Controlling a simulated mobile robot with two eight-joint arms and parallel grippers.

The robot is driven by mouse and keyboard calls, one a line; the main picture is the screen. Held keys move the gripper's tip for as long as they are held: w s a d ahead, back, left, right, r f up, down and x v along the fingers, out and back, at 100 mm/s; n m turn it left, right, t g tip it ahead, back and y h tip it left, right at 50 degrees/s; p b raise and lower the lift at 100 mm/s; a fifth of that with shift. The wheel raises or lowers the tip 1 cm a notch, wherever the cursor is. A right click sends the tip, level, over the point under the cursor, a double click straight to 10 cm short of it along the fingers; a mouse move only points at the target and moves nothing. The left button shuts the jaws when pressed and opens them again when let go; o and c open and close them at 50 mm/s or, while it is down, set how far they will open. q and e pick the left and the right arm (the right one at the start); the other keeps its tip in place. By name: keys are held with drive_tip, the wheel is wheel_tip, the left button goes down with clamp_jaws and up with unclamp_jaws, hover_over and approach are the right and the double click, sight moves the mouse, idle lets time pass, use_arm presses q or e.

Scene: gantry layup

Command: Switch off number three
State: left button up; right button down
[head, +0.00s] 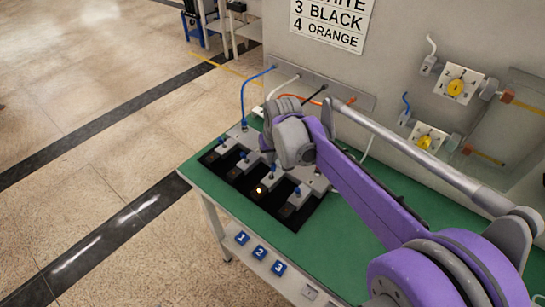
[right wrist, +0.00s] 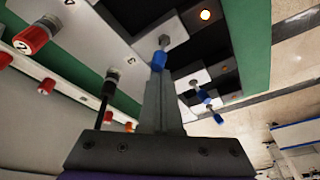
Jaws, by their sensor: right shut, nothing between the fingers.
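Several grey switch units stand in a row on a black panel (head: 212,160), each with a blue-tipped lever. The lit lamp also shows in the right wrist view (right wrist: 205,14). My right gripper (right wrist: 160,78) is shut and empty, its tips at or very near a blue lever tip (right wrist: 160,60); I cannot tell whether they touch. In the head view my right arm's wrist covers part of the row. My left gripper is not in view.
A sign (head: 330,22) on the wall reads "3 BLACK, 4 ORANGE". Coloured cables run from a wall strip (head: 325,88) to the units. The green mat (head: 350,240) is bare at right. Blue number tags (head: 260,252) line the front edge. Yellow knobs (head: 455,87) are on the wall.

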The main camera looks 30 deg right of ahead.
drive_tip(key=a+h, duration=0.1)
drive_tip(key=t+h, duration=0.1)
drive_tip(key=shift+s+a+n+h, duration=0.3)
drive_tip(key=shift+s+a+h, duration=0.05)
drive_tip(key=shift+a+h, duration=0.05)
drive_tip(key=shift+s+a+r, duration=0.1)
drive_tip(key=shift+a, duration=0.1)
drive_tip(key=shift+d, duration=0.15)
drive_tip(key=shift+w+d+f, duration=0.3)
drive_tip(key=shift+d+f, duration=0.1)
drive_tip(key=shift+d, duration=0.15)
